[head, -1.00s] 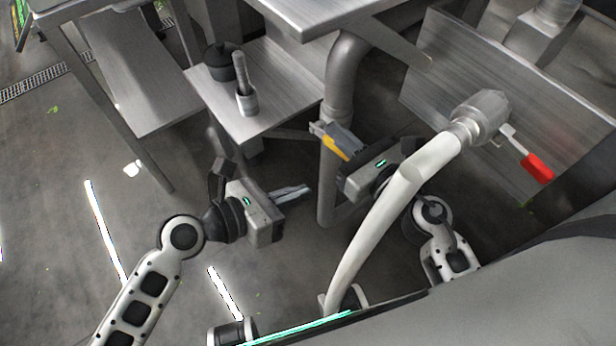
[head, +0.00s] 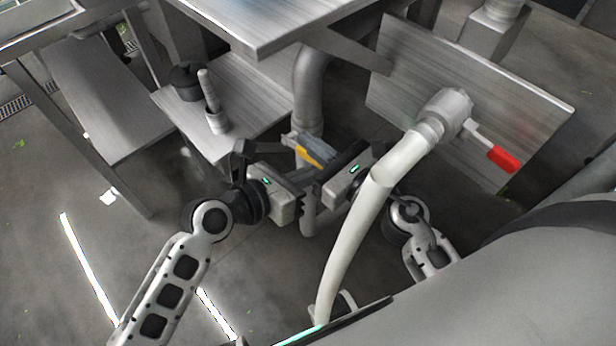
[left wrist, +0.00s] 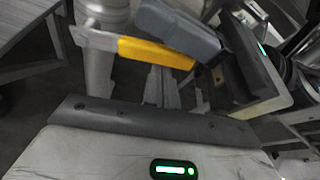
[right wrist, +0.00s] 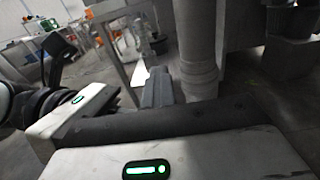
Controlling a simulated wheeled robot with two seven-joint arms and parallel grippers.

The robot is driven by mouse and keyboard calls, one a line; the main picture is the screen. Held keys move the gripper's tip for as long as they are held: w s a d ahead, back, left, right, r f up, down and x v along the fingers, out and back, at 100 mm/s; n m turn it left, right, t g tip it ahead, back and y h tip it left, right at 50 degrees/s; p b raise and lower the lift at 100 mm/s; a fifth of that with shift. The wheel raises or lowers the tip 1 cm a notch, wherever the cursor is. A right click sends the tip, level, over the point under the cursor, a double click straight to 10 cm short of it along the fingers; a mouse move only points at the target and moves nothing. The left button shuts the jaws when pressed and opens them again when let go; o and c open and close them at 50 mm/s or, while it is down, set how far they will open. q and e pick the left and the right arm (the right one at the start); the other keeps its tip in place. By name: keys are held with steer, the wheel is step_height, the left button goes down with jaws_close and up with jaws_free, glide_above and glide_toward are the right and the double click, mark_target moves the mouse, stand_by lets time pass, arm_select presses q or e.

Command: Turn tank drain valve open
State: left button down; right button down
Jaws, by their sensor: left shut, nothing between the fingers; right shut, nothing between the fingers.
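A valve lever with a yellow handle (head: 308,156) sits at the vertical grey drain pipe (head: 308,110) under the steel tank. In the left wrist view the yellow handle (left wrist: 155,53) points sideways from the pipe (left wrist: 103,60). My right gripper (head: 300,143) is shut, its grey fingers close alongside the handle; I cannot tell whether they touch it. My left gripper (head: 311,180) is shut and empty, just below the handle. In the right wrist view the shut fingers (right wrist: 158,88) show beside the pipe (right wrist: 197,50); the handle is hidden there.
A pale thick hose (head: 350,220) runs up on the right to a metal fitting with a red-handled lever (head: 502,159). The steel top (head: 270,25) overhangs the pipe.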

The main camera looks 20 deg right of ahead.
arm_select(q)
steer(key=shift+w+r, duration=0.2)
steer(key=shift+r, duration=0.6)
arm_select(e)
steer(key=shift+f, duration=0.1)
arm_select(q)
steer(key=shift+r, duration=0.1)
arm_select(e)
steer(key=c, duration=1.4)
jaws_free()
steer(key=shift+c, duration=0.2)
arm_select(q)
steer(key=shift+f, duration=0.2)
arm_select(e)
steer(key=shift+s, duration=0.1)
